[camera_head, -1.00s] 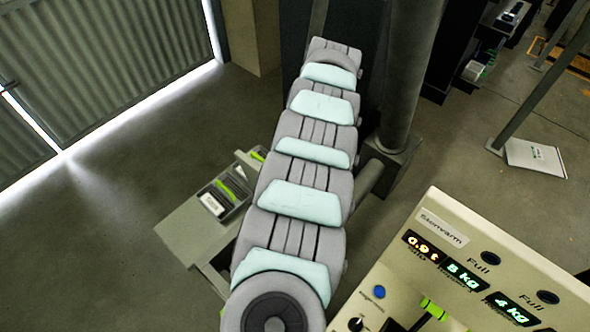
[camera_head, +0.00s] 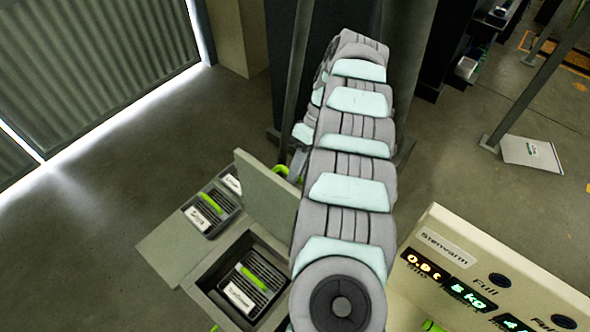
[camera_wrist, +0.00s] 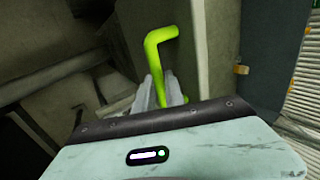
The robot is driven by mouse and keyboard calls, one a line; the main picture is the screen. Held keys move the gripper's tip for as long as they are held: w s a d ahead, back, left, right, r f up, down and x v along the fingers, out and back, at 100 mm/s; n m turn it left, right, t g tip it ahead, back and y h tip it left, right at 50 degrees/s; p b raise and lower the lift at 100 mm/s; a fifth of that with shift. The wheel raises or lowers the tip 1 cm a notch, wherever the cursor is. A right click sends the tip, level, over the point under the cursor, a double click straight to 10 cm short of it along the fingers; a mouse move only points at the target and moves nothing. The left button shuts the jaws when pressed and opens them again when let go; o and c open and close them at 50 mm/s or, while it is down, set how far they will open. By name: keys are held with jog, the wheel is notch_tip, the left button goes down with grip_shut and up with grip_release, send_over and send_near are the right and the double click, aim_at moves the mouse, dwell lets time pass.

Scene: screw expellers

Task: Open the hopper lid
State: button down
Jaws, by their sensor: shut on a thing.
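The hopper lid (camera_head: 266,198) is a flat grey-beige panel, raised steeply beside an open square hopper mouth (camera_head: 205,289) in the head view. Its bright green handle (camera_head: 281,170) shows behind the panel, partly hidden by my arm. In the wrist view the green bent handle (camera_wrist: 160,45) stands out near a beige panel (camera_wrist: 190,50). My gripper (camera_wrist: 164,90) is shut on the handle, its pale fingers around the lower bar. In the head view my arm hides most of the gripper.
A dark cartridge with a green strip (camera_head: 262,278) lies in the opening. Other labelled cartridges (camera_head: 210,212) sit in a tray behind it. A beige control panel with lit displays (camera_head: 480,275) stands at the right. Open floor (camera_head: 90,250) lies at the left.

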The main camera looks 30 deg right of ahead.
jog(key=shift+s+d, duration=0.1)
jog(key=shift+s, duration=0.1)
jog(key=c, duration=1.8)
grip_release()
jog(key=shift+c, duration=0.2)
jog(key=shift+o, duration=0.7)
jog(key=shift+s+f, duration=0.15)
jog(key=o, duration=0.3)
jog(key=shift+w+r, duration=0.2)
jog(key=shift+r, duration=0.45)
notch_tip(320, 180, up, 19)
jog(key=p, duration=1.4)
jog(key=shift+f, duration=0.1)
